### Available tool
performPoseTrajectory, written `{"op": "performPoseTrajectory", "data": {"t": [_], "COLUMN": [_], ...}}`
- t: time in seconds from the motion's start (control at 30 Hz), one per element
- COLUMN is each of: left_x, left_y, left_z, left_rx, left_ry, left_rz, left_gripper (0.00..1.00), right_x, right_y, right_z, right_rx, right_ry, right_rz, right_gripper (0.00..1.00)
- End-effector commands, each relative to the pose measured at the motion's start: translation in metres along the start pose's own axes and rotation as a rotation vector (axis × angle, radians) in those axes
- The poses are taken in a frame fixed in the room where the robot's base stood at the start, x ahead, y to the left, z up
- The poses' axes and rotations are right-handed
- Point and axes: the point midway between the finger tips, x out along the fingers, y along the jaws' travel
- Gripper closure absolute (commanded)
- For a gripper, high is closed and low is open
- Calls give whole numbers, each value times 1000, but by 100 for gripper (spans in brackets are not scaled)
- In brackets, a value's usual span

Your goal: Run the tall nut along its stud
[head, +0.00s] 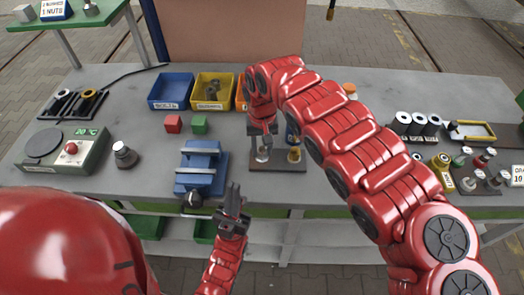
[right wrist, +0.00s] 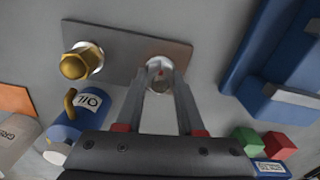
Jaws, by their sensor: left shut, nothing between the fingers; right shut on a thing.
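A dark plate (head: 278,167) on the bench carries two upright studs. A brass nut (head: 294,155) sits on the right stud; in the right wrist view the brass nut (right wrist: 80,62) is at the upper left, clear of the fingers. My right gripper (head: 262,147) points down at the left stud, shut on a silver nut (right wrist: 158,72) there; the fingers hide part of the nut and stud. I cannot tell the nut's height on its thread. My left gripper (head: 236,192) is shut and empty, in front of the bench edge near the vise.
A blue vise (head: 201,170) stands left of the plate. A blue oil can (right wrist: 86,112) is close beside it. Red (head: 173,123) and green (head: 200,124) blocks and blue (head: 171,90) and yellow (head: 212,91) bins lie behind.

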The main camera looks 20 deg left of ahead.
Motion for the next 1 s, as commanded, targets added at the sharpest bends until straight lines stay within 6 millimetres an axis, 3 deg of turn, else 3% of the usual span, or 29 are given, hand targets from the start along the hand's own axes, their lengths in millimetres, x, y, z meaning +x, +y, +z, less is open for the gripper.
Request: {"op": "performPoseTrajectory", "data": {"t": [0.33, 1.0], "left_x": [-10, 11], "left_y": [0, -1], "left_z": [2, -2], "left_rx": [0, 0], "left_ry": [0, 0], "left_rz": [0, 0], "left_gripper": [100, 100], "right_x": [-4, -6], "right_y": [0, -1], "right_z": [-2, -3], "right_rx": [328, 963], "right_ry": [8, 9], "right_rz": [-1, -7], "right_gripper": [100, 100]}}
